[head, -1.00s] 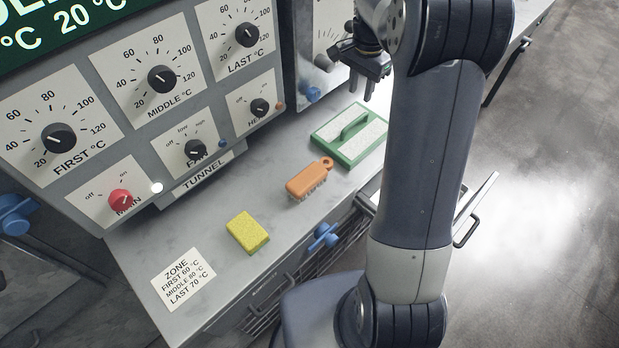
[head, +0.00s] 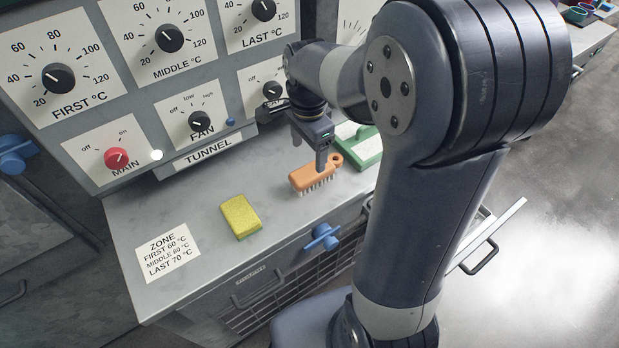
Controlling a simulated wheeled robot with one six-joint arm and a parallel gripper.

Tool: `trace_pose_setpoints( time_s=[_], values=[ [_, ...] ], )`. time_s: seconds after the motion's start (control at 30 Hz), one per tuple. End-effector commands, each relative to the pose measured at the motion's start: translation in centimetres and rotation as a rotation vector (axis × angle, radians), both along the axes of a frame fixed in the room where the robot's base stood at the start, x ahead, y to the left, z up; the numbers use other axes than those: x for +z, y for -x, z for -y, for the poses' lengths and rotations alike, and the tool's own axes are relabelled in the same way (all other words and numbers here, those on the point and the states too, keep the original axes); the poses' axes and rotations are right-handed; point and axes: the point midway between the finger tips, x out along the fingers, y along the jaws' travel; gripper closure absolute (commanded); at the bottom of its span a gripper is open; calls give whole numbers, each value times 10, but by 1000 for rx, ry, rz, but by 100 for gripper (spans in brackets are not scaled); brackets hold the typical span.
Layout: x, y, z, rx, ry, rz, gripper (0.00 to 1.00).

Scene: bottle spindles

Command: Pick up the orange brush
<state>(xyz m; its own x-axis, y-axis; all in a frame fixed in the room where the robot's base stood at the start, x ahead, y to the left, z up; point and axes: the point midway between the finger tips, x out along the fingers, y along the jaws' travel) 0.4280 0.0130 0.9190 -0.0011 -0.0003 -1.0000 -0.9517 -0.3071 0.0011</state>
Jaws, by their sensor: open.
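The orange brush (head: 305,178) lies bristles down on the grey counter, its ringed handle end pointing to the upper right. My gripper (head: 309,160) points down right at the brush, with its fingers over the brush body. One finger shows in front of the brush near the handle end; the other is mostly hidden. The jaws are open. I cannot tell whether the fingers touch the brush.
A yellow sponge (head: 240,216) lies left of the brush, near a zone label card (head: 168,254). A green-framed scrubber (head: 362,150) lies just right of the brush, partly behind my arm. The control panel (head: 140,110) rises behind the counter. A blue knob (head: 322,237) sits on the front below.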

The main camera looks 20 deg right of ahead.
Motion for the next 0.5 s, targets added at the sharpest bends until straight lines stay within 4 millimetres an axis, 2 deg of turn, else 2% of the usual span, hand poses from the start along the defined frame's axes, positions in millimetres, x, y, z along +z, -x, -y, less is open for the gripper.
trace_pose_setpoints(
  time_s=[0.1, 0.33, 0.5],
  values=[
    [-19, 0, 0, 0, 0, -2, 29],
    [-36, 2, 2, 1, 0, -2, 29],
    [-63, 6, 5, 2, 0, -4, 29]
  ],
)
